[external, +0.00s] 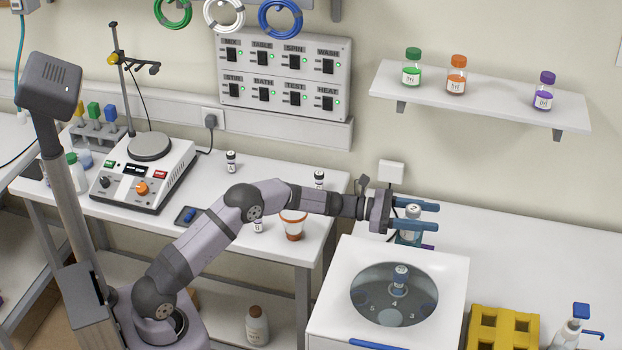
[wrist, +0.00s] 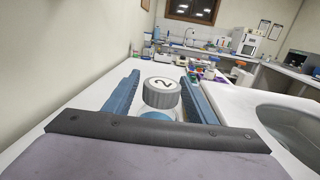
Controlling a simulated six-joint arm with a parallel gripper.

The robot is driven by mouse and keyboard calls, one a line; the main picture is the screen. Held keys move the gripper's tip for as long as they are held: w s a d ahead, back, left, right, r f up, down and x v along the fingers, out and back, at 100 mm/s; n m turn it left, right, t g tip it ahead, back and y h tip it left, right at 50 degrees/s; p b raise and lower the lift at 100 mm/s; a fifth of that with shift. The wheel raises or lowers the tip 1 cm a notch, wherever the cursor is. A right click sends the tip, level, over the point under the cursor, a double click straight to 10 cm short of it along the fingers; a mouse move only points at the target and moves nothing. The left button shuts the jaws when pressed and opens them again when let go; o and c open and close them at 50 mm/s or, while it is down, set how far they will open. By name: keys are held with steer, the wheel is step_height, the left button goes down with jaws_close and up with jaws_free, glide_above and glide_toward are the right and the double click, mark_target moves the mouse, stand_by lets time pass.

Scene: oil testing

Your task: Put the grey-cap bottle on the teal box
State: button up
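The grey-cap bottle (external: 408,238) has a blue body and stands behind the white machine in the external view. Its ribbed cap, marked 2, shows clearly in the wrist view (wrist: 161,93). My gripper (external: 424,215) is level, with its two blue fingers on either side of the bottle. In the wrist view, the fingers (wrist: 160,92) flank the cap, with the blue shoulder between them. I cannot tell whether they touch the body. The bottle's base is mostly hidden. I cannot make out a teal box in either view.
The white machine (external: 448,289) with a round, see-through window is just in front of the gripper. A yellow rack (external: 504,328) and a wash bottle (external: 568,334) are to the right. A wall shelf (external: 500,97) with bottles hangs above. The bench (external: 530,258) behind the rack is clear.

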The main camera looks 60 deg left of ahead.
steer(key=shift+a+r, duration=0.1)
steer(key=shift+r, duration=0.05)
steer(key=b+v, duration=0.3)
steer(key=v, duration=0.9)
stand_by(0.4)
